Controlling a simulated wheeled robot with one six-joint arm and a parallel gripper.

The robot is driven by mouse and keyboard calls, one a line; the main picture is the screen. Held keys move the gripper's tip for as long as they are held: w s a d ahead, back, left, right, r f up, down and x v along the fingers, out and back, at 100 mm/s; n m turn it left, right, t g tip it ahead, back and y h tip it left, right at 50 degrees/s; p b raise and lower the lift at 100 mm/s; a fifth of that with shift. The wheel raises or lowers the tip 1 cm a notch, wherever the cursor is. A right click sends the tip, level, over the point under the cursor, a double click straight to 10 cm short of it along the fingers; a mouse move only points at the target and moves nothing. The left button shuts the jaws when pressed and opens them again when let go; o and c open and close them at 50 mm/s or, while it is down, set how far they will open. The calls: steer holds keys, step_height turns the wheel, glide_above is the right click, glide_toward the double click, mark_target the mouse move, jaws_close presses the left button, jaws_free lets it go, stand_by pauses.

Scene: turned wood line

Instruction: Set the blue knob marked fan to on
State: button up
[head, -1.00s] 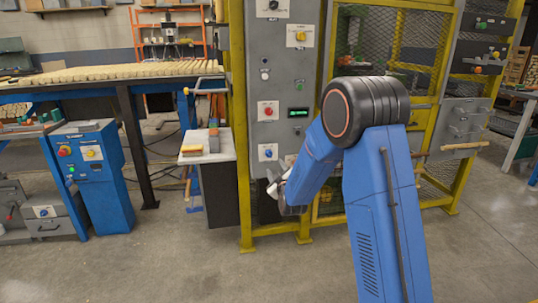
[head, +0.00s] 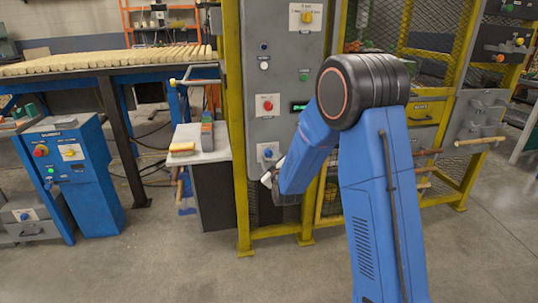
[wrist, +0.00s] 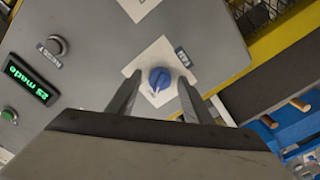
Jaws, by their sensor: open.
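In the head view the blue knob (head: 268,153) is low on the panel, just above my gripper (head: 268,179). In the wrist view my gripper (wrist: 157,92) is open and empty, its two fingers to either side of the knob's lower part, with gaps to it. I cannot tell how far the fingertips are from the panel.
A red knob (head: 267,104) is above on the same panel. A green-lit display (wrist: 27,82) and a green button (wrist: 8,115) are nearby. A yellow frame post (head: 236,120) runs up the panel's left side. A small table (head: 205,152) holding blocks stands left of it.

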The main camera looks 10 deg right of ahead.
steer(key=shift+c, duration=0.7)
steer(key=c, duration=0.9)
steer(key=shift+m, duration=0.4)
steer(key=m, duration=0.5)
steer(key=shift+m, duration=0.3)
steer(key=m, duration=0.5)
steer(key=shift+m, duration=0.4)
